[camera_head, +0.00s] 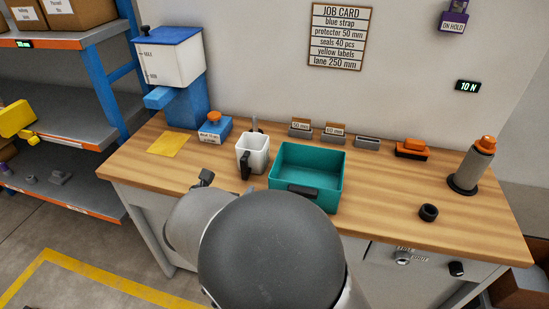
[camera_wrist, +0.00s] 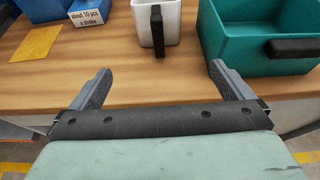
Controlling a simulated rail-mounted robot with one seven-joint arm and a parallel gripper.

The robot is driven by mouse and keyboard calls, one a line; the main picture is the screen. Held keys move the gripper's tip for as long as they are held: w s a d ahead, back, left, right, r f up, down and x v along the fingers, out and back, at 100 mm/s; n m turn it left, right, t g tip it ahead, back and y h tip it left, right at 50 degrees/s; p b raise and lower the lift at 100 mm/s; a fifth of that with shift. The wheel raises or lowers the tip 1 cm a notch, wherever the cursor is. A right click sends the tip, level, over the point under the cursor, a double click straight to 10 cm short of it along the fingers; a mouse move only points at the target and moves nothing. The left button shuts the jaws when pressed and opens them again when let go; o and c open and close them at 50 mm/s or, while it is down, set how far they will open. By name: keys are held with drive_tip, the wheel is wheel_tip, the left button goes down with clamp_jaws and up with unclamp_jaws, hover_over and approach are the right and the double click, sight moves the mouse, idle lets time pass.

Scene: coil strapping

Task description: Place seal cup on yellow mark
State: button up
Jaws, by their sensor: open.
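The seal cup looks to be the white square cup (camera_head: 255,152) with a black handle, standing upright on the bench left of the teal bin. It also shows in the wrist view (camera_wrist: 172,22), with its handle facing my gripper. The yellow mark (camera_head: 169,144) is a flat yellow square on the bench to the left, with nothing on it; it also shows in the wrist view (camera_wrist: 36,44). My gripper (camera_wrist: 155,82) is open and empty in front of the cup, its fingers apart and not touching it. In the head view my arm hides most of the gripper.
The teal bin (camera_head: 285,181) stands close to the cup's right. A blue dispenser (camera_head: 187,105) with a white hopper stands behind the yellow mark. A small blue box (camera_head: 214,132) with an orange knob sits between mark and cup. A black ring (camera_head: 428,212) lies at the right.

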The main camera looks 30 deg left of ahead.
sight(244, 170)
drive_tip(key=p+x, duration=0.2)
drive_tip(key=x, duration=0.9)
drive_tip(key=shift+w+f, duration=0.15)
drive_tip(key=shift+p+x, duration=1.15)
drive_tip(key=shift+x, duration=1.45)
drive_tip(key=c, duration=1.2)
